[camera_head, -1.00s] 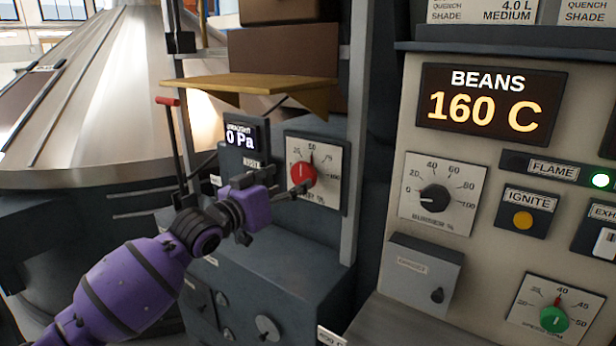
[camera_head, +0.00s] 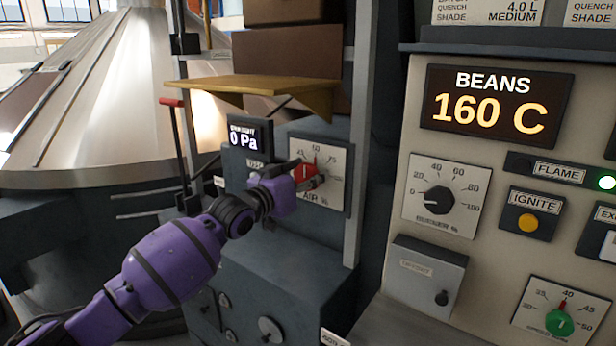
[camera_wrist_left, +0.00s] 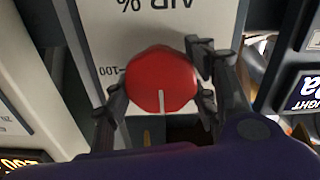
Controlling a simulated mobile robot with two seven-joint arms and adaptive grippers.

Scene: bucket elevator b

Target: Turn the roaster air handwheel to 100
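The roaster air handwheel is a red round knob (camera_head: 304,173) on a white dial plate (camera_head: 334,160) marked AIR %. In the left wrist view the knob (camera_wrist_left: 160,80) shows upside down. Its white pointer line runs away from the AIR % label, near the top of the scale, around 50. The 100 mark is beside the knob. My left gripper (camera_head: 308,183) is at the dial. In the left wrist view its fingers (camera_wrist_left: 162,100) are spread on either side of the knob; whether both touch it is unclear. My right gripper is not in view.
A pressure display (camera_head: 248,138) reading 0 Pa stands left of the dial. A wooden shelf (camera_head: 250,86) juts out above. A grey upright post (camera_head: 357,130) separates the dial from the control panel (camera_head: 400,225) with burner knob (camera_head: 439,200) and BEANS display (camera_head: 497,100).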

